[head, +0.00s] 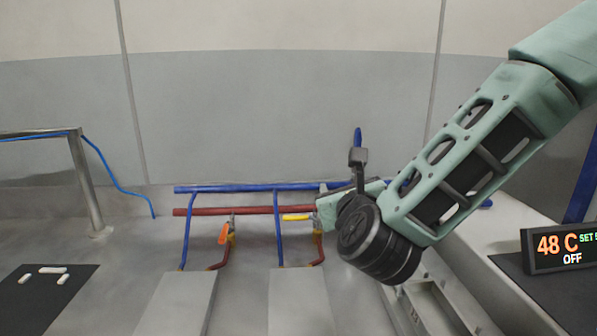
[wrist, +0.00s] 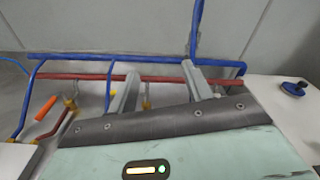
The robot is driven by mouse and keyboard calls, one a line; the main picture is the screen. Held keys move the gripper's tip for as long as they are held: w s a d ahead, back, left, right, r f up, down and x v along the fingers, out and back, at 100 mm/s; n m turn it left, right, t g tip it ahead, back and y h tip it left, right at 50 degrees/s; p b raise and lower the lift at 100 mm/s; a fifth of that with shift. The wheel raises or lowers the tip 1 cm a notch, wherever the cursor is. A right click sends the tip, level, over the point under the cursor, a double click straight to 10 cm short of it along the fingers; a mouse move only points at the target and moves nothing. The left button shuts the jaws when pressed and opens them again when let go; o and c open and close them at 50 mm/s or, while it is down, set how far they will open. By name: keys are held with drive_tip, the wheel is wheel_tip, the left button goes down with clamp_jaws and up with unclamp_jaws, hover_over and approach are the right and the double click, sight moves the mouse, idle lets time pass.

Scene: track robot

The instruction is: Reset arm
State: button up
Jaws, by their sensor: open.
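My arm comes in from the upper right in the head view, with its green forearm bent down to a dark wrist joint. My gripper shows in the wrist view (wrist: 160,90), with two grey fingers spread apart and nothing between them. In the head view the gripper is mostly hidden behind the wrist joint. The fingers point towards the blue pipe (head: 250,188) and the red pipe (head: 240,211) along the wall. I cannot tell how far they are from the pipes.
An orange valve handle (head: 223,234) and a yellow handle (head: 295,217) sit on the pipes. A metal railing (head: 85,180) with a blue hose stands left. A display (head: 558,249) reading 48 C and OFF is right. A dark mat (head: 45,300) lies lower left.

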drive_tip(key=s+a+f+n+g+y+p, duration=0.25)
drive_tip(key=s+a+n+g, duration=0.35)
drive_tip(key=n, duration=0.6)
drive_tip(key=s+a+f+n+g+y+p, duration=0.1)
drive_tip(key=s+a+f+n+g+y, duration=0.2)
drive_tip(key=s+n, duration=0.65)
drive_tip(key=s+d+n+g+h+p, duration=0.1)
drive_tip(key=s+d+n+g+h, duration=0.1)
drive_tip(key=s+d+n+g, duration=0.2)
drive_tip(key=s+d+r+n+g+h+p, duration=0.1)
drive_tip(key=s+d+n+g+h+p, duration=0.1)
drive_tip(key=s+d+n+g, duration=0.2)
drive_tip(key=s+d+n, duration=0.3)
drive_tip(key=s+n, duration=0.4)
drive_tip(key=n, duration=0.4)
drive_tip(key=shift+r+h, duration=0.3)
drive_tip(key=shift+h, duration=0.05)
